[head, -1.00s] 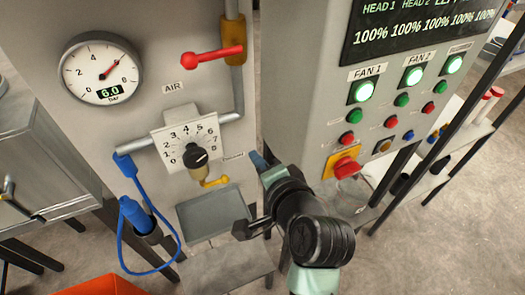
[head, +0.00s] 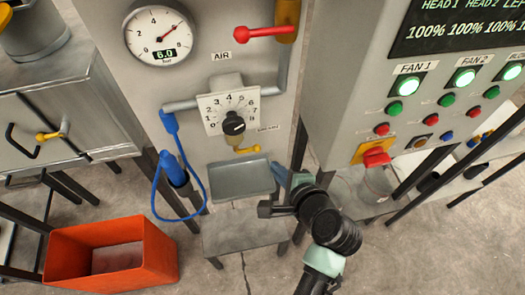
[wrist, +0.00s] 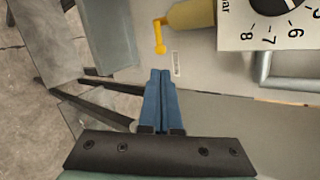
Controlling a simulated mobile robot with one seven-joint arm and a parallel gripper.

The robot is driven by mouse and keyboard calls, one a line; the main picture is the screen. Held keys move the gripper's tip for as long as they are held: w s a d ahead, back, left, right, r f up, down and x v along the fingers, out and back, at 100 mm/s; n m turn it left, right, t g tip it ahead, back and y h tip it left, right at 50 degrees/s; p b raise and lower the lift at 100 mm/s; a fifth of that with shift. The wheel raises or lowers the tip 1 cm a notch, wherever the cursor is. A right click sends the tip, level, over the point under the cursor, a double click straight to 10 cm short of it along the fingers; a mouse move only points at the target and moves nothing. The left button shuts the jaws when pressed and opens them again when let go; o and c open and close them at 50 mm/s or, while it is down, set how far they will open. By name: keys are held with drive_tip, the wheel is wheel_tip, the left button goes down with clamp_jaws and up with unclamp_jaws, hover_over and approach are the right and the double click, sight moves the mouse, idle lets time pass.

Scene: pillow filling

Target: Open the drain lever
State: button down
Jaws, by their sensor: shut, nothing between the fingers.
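The drain lever (head: 247,149) is a small yellow lever under the round black knob of the pressure regulator (head: 228,106) on the grey air panel. In the wrist view the yellow lever (wrist: 159,38) is just beyond the fingertips, a little up and left of them. My gripper (head: 277,168) is right of and slightly below the lever in the head view. In the wrist view its blue fingers (wrist: 165,75) are pressed together with nothing between them. They appear apart from the lever.
A grey tray (head: 225,197) projects below the lever. A blue hose (head: 156,197) hangs left. A red air lever (head: 262,31) is above. The fan control box (head: 335,105) stands close right. An orange bin (head: 65,250) is on the floor. Another yellow handle (head: 48,136) is on the left cabinet.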

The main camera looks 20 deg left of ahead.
sight(258, 150)
drive_tip(key=p+x, duration=0.1)
drive_tip(key=x, duration=0.9)
drive_tip(key=shift+w+a+f, duration=0.1)
drive_tip(key=shift+a, duration=0.05)
drive_tip(key=shift+f+m+y+b, duration=0.3)
drive_tip(key=shift+f+y+b, duration=0.1)
drive_tip(key=shift+b, duration=0.1)
drive_tip(key=f+m+y+b, duration=0.2)
drive_tip(key=m+b, duration=0.1)
drive_tip(key=b, duration=0.1)
drive_tip(key=s+a+f+m+g+y+b, duration=0.1)
drive_tip(key=f+m+y+b, duration=0.2)
drive_tip(key=b, duration=0.1)
drive_tip(key=a+f+m+y+b, duration=0.1)
drive_tip(key=f+m+y+b, duration=0.1)
drive_tip(key=b, duration=0.3)
drive_tip(key=shift+s+f+m+y, duration=0.2)
drive_tip(key=shift+m+y, duration=0.3)
drive_tip(key=shift+y, duration=0.2)
drive_tip(key=shift+r, duration=0.2)
drive_tip(key=shift+d, duration=0.1)
